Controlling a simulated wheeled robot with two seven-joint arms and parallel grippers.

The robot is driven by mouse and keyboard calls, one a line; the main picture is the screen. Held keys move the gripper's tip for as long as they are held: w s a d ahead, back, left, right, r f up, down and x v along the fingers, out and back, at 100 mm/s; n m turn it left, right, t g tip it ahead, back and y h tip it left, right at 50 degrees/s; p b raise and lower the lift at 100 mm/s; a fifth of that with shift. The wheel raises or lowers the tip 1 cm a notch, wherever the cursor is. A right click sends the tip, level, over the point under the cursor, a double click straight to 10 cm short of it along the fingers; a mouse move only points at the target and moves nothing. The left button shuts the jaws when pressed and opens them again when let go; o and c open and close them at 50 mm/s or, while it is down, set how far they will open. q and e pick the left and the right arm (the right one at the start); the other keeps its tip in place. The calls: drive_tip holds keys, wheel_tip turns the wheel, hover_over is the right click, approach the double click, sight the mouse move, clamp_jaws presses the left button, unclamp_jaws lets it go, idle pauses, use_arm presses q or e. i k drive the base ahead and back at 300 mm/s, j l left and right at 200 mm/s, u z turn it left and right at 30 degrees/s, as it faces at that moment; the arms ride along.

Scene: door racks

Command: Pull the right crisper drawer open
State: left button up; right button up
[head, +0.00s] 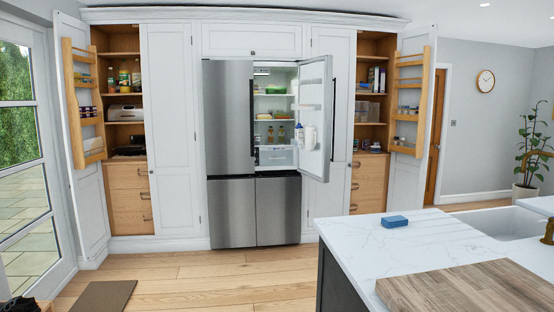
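The steel fridge (229,120) stands against the far wall, well away from me. Its upper right door (315,118) is swung open and its upper left door is shut. Through the opening, a pale, clear-fronted crisper drawer (277,158) shows at the bottom of the lit compartment and looks pushed in. The shut left door hides the left part of the inside. The drawer's handle is too small to make out. Neither of my grippers can be made out in the head view.
A white marble island (400,240) with a blue sponge (394,221) and wooden board (470,290) fills the lower right. Open cupboard doors with racks flank the fridge. Wooden floor (200,270) is clear before the fridge; a brown mat (103,297) lies front left.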

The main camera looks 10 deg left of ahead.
sight(287, 158)
drive_tip(key=i+j+u, duration=0.2)
drive_tip(key=i+j, duration=0.3)
drive_tip(key=i+j+u, duration=0.15)
drive_tip(key=i, duration=0.3)
drive_tip(key=i+j+u, duration=0.15)
drive_tip(key=i, duration=0.35)
drive_tip(key=i+j+u, duration=0.15)
drive_tip(key=i, duration=0.3)
drive_tip(key=i+j, duration=0.1)
drive_tip(key=i, duration=1.35)
drive_tip(key=i+z, duration=0.25)
drive_tip(key=i, duration=0.45)
drive_tip(key=i+j+z, duration=0.2)
drive_tip(key=i, duration=0.5)
drive_tip(key=i+l+z, duration=0.3)
drive_tip(key=i, duration=0.25)
drive_tip(key=i+j+z, duration=0.1)
drive_tip(key=i+z, duration=0.2)
drive_tip(key=i, duration=0.3)
drive_tip(key=i+l+u, duration=0.25)
drive_tip(key=i+l, duration=0.35)
drive_tip(key=i+l+u, duration=0.25)
drive_tip(key=i+l, duration=0.25)
drive_tip(key=l, duration=0.25)
